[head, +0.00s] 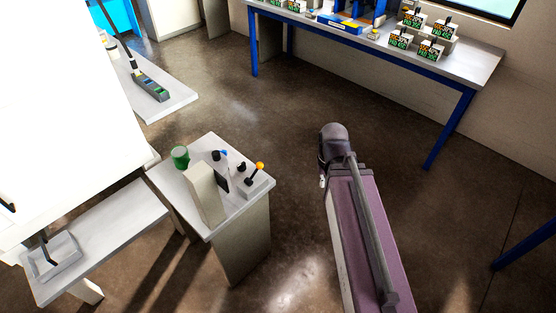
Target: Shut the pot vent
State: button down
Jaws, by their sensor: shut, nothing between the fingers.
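No part in view can be made out for certain as the pot vent. A small grey control box (254,187) with a black lever ending in an orange ball knob (260,166) sits at the right of a small cabinet top (233,206). The lever stands tilted slightly to the right; I cannot tell if it belongs to the vent. A green cylinder (180,157), a beige upright block (205,194) and a dark bottle-like item (220,170) stand beside it. My arm extends at the right, apart from the cabinet. My gripper does not show.
A low bench (110,230) at lower left bears a grey tray with a dark handle (50,258). A blue-legged table (470,65) with several labelled boxes stands at the back. A shelf (180,98) holds a dark strip. The central floor is clear.

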aim_at(248, 182)
jog(key=u, duration=0.85)
jog(key=k, duration=0.1)
jog(key=z, duration=1.8)
jog(key=i, duration=0.65)
jog(key=u, duration=1.25)
